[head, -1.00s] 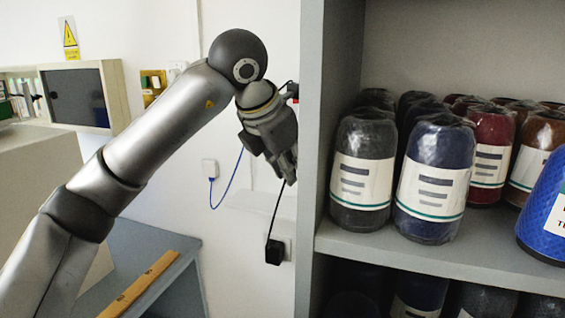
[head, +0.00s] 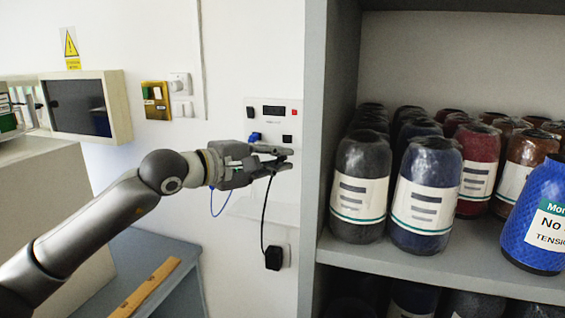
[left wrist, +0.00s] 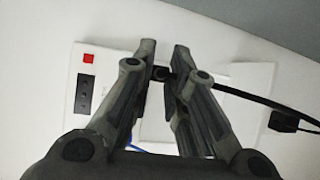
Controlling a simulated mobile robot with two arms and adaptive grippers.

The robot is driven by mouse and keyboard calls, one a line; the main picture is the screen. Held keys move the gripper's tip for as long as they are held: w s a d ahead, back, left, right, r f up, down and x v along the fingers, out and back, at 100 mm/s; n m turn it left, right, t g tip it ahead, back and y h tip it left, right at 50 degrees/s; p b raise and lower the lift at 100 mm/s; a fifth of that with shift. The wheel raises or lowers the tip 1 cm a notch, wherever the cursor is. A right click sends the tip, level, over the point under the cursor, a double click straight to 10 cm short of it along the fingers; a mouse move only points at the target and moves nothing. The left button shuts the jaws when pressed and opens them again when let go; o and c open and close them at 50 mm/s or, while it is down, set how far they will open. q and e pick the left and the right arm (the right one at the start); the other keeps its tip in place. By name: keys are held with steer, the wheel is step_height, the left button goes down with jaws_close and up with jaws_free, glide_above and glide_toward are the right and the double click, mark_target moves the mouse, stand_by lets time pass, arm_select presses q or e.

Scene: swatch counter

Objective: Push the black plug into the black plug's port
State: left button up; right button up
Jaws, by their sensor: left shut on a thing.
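My left gripper (head: 285,159) reaches in from the left, its fingers in front of the white wall panel (head: 270,150). It is shut on the black plug, which shows between the fingertips in the left wrist view (left wrist: 161,73). A black cable (head: 264,215) runs from the plug down to a black adapter (head: 274,257) on the wall. The panel carries a display, a red square (head: 293,112) and dark squares, one of them (head: 287,139) just above the fingers. I cannot tell which opening is the black plug's port, or whether the plug touches the panel. My right gripper is out of view.
A blue plug (head: 254,137) sits at the panel just above my gripper, with a blue cable (head: 222,200) below. A grey shelf side (head: 313,170) stands close to the right, with wrapped yarn cones on the shelf. A bench with a wooden ruler (head: 147,287) is lower left.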

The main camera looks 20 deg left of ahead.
arm_select(q)
steer(key=shift+s+a+r+m+t+h, duration=0.5)
steer(key=shift+a+r+m+h, duration=0.1)
steer(key=shift+a+m+h, duration=0.1)
steer(key=shift+w+p, duration=0.15)
steer(key=shift+p, duration=0.15)
steer(key=w+p, duration=0.3)
steer(key=w, duration=0.2)
steer(key=shift+w+d, duration=0.15)
steer(key=shift+w, duration=0.15)
stand_by(0.6)
steer(key=shift+b, duration=0.35)
stand_by(0.7)
